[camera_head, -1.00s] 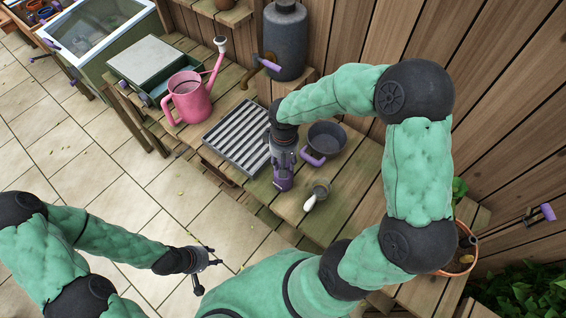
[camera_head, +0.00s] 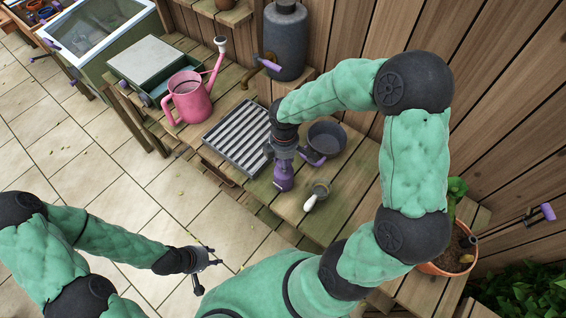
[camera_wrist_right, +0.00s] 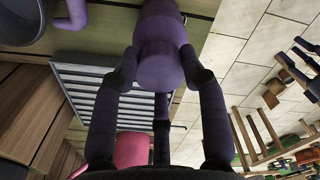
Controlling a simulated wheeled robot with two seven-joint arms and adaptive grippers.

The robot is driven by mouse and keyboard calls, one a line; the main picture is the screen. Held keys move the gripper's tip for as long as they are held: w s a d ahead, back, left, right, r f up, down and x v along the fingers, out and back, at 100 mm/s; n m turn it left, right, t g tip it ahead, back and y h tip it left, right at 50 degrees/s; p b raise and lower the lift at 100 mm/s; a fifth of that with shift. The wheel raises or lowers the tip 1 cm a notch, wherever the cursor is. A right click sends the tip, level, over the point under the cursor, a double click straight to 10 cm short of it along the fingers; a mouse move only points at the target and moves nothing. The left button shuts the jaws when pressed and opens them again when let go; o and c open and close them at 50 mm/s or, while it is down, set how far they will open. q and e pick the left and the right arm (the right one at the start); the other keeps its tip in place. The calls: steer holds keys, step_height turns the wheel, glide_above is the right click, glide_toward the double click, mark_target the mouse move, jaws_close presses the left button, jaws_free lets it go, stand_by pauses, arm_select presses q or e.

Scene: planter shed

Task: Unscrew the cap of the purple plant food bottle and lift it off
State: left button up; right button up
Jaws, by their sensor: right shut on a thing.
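The purple plant food bottle (camera_head: 284,182) stands upright on the wooden bench, right of the slatted grey tray. My right gripper (camera_head: 284,161) is directly above it, pointing down. In the right wrist view the bottle (camera_wrist_right: 160,18) is at the top, with its purple cap (camera_wrist_right: 158,68) towards the camera. My right gripper (camera_wrist_right: 162,75) is shut on the cap, with fingers on both sides. Whether the cap is loose from the bottle's neck cannot be told. My left gripper (camera_head: 212,275) is open and empty, low over the paved floor, away from the bench.
Close to the bottle are the slatted tray (camera_head: 237,136), a dark pot (camera_head: 327,137) with a purple handle, and a small scoop (camera_head: 317,193) with a white handle. A pink watering can (camera_head: 190,100) stands further back. A terracotta planter (camera_head: 452,262) is at right.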

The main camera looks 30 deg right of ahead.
steer(key=shift+s, duration=0.15)
steer(key=shift+r+p, duration=0.35)
steer(key=shift+r, duration=0.05)
steer(key=shift+r, duration=0.3)
stand_by(0.5)
steer(key=shift+p, duration=0.3)
steer(key=shift+r+p, duration=1.85)
steer(key=shift+r, duration=0.35)
